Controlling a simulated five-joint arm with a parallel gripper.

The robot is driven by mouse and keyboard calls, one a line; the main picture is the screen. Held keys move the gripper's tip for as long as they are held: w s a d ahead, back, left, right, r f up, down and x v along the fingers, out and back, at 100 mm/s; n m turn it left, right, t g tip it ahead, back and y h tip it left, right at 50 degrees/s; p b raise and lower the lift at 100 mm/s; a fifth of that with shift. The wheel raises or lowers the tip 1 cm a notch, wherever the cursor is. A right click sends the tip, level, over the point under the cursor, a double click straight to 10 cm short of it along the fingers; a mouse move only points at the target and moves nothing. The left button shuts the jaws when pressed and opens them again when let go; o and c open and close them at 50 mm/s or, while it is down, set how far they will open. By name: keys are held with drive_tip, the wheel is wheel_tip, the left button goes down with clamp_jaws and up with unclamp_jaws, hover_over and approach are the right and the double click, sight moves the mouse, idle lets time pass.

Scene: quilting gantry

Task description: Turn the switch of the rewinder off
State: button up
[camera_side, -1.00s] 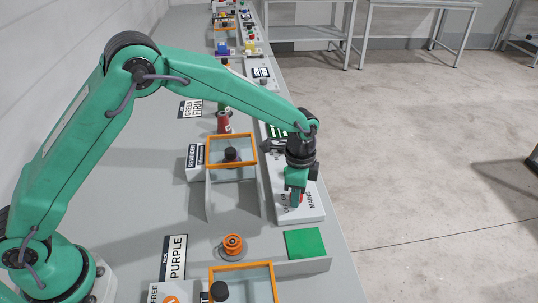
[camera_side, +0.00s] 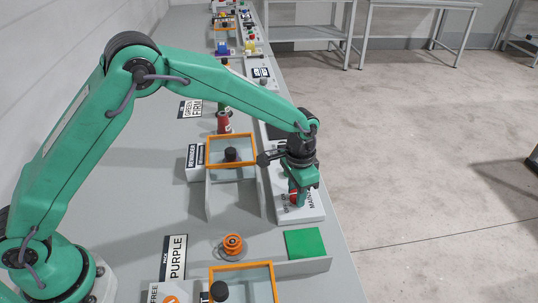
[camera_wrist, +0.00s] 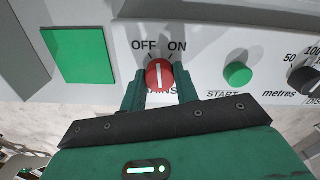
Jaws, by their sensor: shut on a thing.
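The switch is a round red knob (camera_wrist: 159,76) with a white line, on a white panel (camera_wrist: 205,75) marked MAINS, with OFF at its upper left and ON at its upper right. The white line stands about upright in the wrist view, between the two words. My gripper (camera_wrist: 160,84) is shut on the red knob, one finger on each side. In the side view my gripper (camera_side: 294,197) points down at the panel (camera_side: 312,214), and a bit of the red knob (camera_side: 293,198) shows at the fingertips. A REWINDER label (camera_side: 195,157) stands to the left.
A green START button (camera_wrist: 237,74) and a black metres dial (camera_wrist: 303,80) sit right of the knob. A green square (camera_wrist: 78,54) lies to its left, also seen in the side view (camera_side: 305,243). An orange-framed clear box (camera_side: 231,137) stands close left of my gripper.

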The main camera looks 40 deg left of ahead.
drive_tip(key=n, duration=0.4)
drive_tip(key=shift+n, duration=0.4)
drive_tip(key=o, duration=1)
drive_tip(key=shift+r, duration=0.1)
drive_tip(key=shift+r, duration=3.8)
drive_tip(key=shift+r, duration=0.15)
